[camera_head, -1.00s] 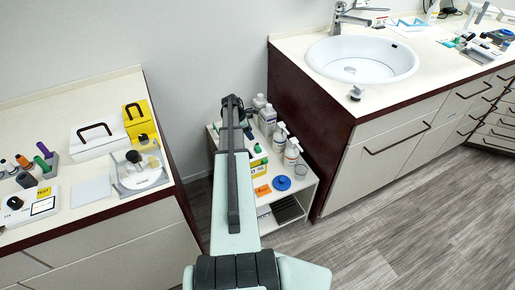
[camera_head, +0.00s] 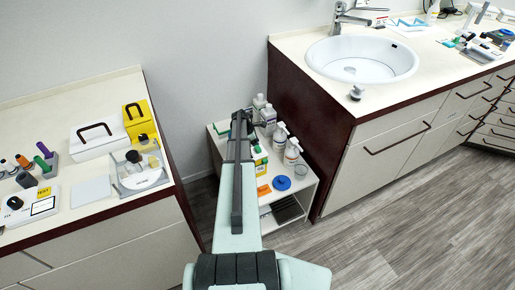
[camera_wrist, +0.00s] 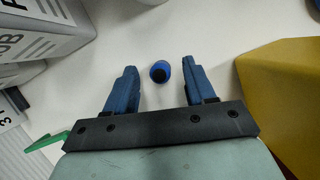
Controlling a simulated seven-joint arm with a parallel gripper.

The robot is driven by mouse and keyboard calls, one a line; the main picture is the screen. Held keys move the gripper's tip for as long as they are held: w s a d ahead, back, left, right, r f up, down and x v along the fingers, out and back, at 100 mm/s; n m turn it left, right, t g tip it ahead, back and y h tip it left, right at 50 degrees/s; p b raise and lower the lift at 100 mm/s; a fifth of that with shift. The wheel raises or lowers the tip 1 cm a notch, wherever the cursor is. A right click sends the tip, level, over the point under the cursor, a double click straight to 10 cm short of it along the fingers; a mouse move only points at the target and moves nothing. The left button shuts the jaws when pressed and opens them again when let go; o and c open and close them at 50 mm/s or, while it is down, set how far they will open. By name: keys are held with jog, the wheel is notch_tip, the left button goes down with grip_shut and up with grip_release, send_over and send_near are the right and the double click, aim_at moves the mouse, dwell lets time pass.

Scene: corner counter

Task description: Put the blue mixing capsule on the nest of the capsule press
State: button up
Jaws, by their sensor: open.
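The blue mixing capsule (camera_wrist: 159,73) shows end-on in the wrist view as a small blue round with a dark centre, on a pale surface. My gripper (camera_wrist: 159,66) is open, its two blue fingers on either side of the capsule with a visible gap at each side. In the head view my arm reaches over the low white shelf unit (camera_head: 307,187); its own links hide the fingertips and the capsule there. I cannot tell with certainty which device is the capsule press or where its nest is.
A yellow block (camera_wrist: 285,85) stands right of my gripper and a grey box (camera_wrist: 45,35) upper left. White bottles (camera_head: 291,151) and a blue disc (camera_head: 282,183) are on the shelf unit. The left counter holds a clear-based device (camera_head: 143,178) and a device with a display (camera_head: 42,206).

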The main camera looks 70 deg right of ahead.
jog(key=shift+f, duration=0.2)
grip_shut()
dwell(0.4)
jog(key=shift+r, duration=0.15)
